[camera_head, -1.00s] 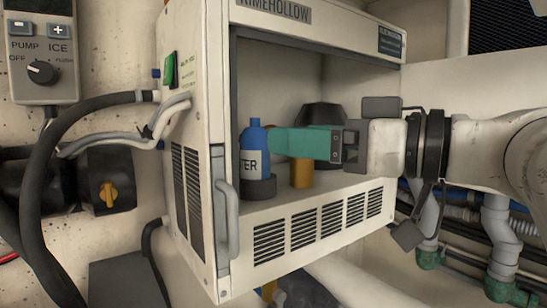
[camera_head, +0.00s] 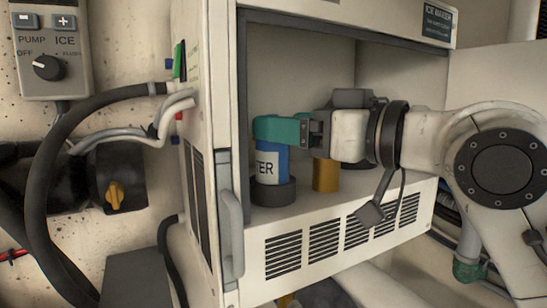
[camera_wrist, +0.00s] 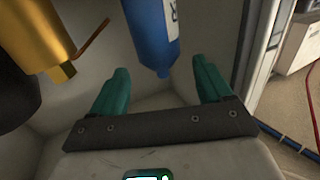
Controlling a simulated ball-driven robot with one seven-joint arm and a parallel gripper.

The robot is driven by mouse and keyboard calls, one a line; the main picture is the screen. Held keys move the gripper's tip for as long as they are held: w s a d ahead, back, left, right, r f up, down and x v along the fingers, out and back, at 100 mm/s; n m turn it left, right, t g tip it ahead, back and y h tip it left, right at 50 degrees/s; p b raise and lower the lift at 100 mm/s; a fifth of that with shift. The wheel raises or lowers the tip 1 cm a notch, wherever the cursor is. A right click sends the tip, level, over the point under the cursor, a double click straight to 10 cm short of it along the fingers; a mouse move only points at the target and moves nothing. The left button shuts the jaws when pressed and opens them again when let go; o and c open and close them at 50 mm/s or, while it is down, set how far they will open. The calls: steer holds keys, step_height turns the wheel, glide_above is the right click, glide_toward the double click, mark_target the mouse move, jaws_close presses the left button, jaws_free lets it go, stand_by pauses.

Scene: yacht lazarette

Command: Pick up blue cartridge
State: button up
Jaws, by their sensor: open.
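The blue cartridge (camera_head: 268,165) with a white label stands upright in a dark round holder (camera_head: 273,192) on the floor of the ice maker's cavity. My gripper (camera_head: 268,129) has reached into the cavity from the right, and its green fingers cover the cartridge's upper part in the head view. In the wrist view the blue cartridge (camera_wrist: 151,35) shows between and beyond the two green fingertips of my gripper (camera_wrist: 160,80). The fingers are spread apart, with visible room on both sides of the cartridge. Contact is not seen.
A gold cylinder (camera_head: 325,174) stands right of the cartridge, under my wrist; it also shows at the wrist view's left (camera_wrist: 35,35). The ice maker cabinet (camera_head: 300,228) has a left front post with a grey handle (camera_head: 231,225) close to the cartridge.

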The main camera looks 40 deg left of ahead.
steer(key=shift+a+f+p, duration=0.15)
steer(key=shift+a+p, duration=0.2)
steer(key=shift+a, duration=1.35)
steer(key=c, duration=1.4)
